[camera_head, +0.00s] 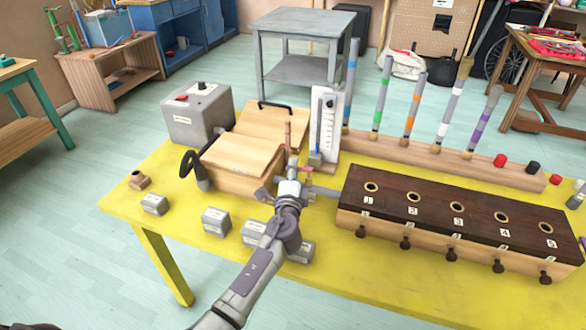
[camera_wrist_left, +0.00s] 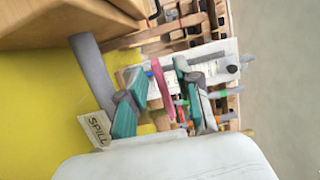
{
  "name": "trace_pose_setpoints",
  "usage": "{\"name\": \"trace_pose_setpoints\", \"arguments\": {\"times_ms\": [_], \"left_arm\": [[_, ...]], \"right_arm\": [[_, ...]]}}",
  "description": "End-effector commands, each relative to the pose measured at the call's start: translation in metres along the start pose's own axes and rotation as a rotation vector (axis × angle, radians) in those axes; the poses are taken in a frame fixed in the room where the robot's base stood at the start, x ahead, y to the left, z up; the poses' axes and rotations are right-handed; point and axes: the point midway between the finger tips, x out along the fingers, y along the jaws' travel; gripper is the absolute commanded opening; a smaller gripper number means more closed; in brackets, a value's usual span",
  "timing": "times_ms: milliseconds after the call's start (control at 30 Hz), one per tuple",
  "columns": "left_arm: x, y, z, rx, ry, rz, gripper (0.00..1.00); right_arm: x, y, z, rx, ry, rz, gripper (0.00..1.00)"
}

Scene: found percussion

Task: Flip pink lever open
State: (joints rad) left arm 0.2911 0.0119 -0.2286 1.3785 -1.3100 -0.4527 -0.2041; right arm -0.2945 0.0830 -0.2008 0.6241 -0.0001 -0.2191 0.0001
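The pink lever (camera_wrist_left: 161,78) shows in the left wrist view as a slim upright bar between the two teal-padded fingers of my left gripper (camera_wrist_left: 163,92). A gap shows on each side of it, so the fingers look open around it and not closed on it. In the head view my left gripper (camera_head: 290,168) reaches over the yellow table, just right of the wooden bellows box (camera_head: 236,165) and in front of the white gauge panel (camera_head: 326,125). A small pinkish part (camera_head: 308,169) shows beside the fingertips there. My right gripper is not in view.
A grey pipe (camera_wrist_left: 88,65) with a SPILL tag (camera_wrist_left: 97,128) lies close to my left fingers. Right of my arm stands a dark-topped box with numbered holes (camera_head: 455,210). Small labelled grey blocks (camera_head: 216,221) sit near the table's front edge (camera_head: 165,237). Coloured tubes (camera_head: 383,95) stand behind.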

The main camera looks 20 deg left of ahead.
Motion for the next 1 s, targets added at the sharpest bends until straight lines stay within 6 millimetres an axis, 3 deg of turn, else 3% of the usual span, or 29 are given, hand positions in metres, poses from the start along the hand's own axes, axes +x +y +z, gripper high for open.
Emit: {"name": "trace_pose_setpoints", "arguments": {"times_ms": [400,600,867,1000], "left_arm": [[0.009,0.0,0.0,0.0,-0.001,0.0,0.33],[0.009,0.0,0.0,0.001,-0.001,0.0,0.0],[0.009,0.0,0.001,0.002,0.009,0.0,0.0],[0.014,-0.001,0.002,0.006,0.103,0.0,0.0]], "right_arm": [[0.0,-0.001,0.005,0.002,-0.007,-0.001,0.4],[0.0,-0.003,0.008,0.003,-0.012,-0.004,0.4],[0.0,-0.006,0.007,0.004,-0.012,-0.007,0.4],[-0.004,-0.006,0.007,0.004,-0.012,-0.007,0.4]]}}
